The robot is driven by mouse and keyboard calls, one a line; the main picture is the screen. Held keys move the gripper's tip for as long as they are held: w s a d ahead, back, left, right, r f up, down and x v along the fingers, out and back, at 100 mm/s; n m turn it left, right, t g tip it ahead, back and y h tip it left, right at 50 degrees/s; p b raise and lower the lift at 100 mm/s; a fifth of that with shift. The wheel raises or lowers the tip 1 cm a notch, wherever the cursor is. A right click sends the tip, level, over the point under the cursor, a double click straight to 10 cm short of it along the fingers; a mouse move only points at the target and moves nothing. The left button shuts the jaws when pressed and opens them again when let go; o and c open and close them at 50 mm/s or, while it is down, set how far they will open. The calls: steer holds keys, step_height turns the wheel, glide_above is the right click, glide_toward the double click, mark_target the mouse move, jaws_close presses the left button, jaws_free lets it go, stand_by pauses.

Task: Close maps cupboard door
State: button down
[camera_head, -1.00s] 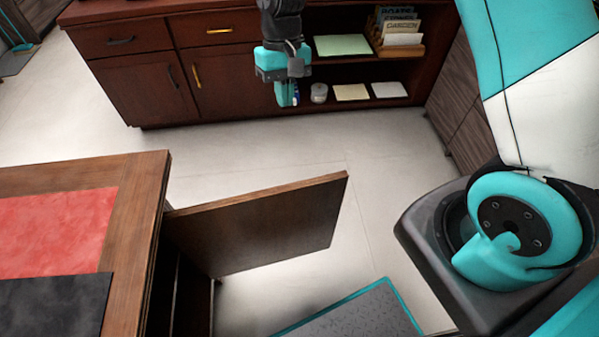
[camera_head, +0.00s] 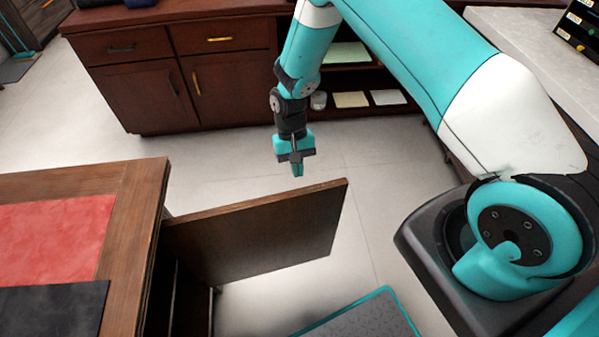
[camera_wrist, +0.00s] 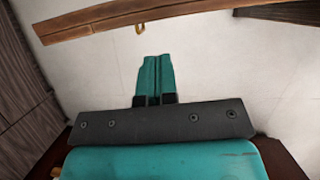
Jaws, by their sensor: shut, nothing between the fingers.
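The open cupboard door (camera_head: 255,235) is a brown wooden panel that swings out to the right from the desk (camera_head: 140,230). Its top edge slants up to the right, and part of a dark interior shows below its hinge side. My gripper (camera_head: 298,172) points down beyond the door's far side, its teal fingers closed together and empty. It looks apart from the door. In the wrist view my gripper (camera_wrist: 157,70) is shut, and a long wooden edge, apparently the door (camera_wrist: 120,18), crosses the top with a small brass handle (camera_wrist: 140,28).
A dark red wooden cabinet (camera_head: 140,95) with drawers and open shelves stands at the back. A red mat (camera_head: 50,235) and a black mat (camera_head: 50,310) lie on the desk. Pale floor (camera_head: 215,155) is clear between desk and cabinet. A pale counter (camera_head: 520,35) is at upper right.

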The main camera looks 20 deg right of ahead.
steer(key=shift+s+a+r, duration=0.1)
steer(key=shift+s+a, duration=0.05)
steer(key=shift+s, duration=0.5)
steer(key=shift+s+a, duration=0.1)
steer(key=shift+s, duration=0.55)
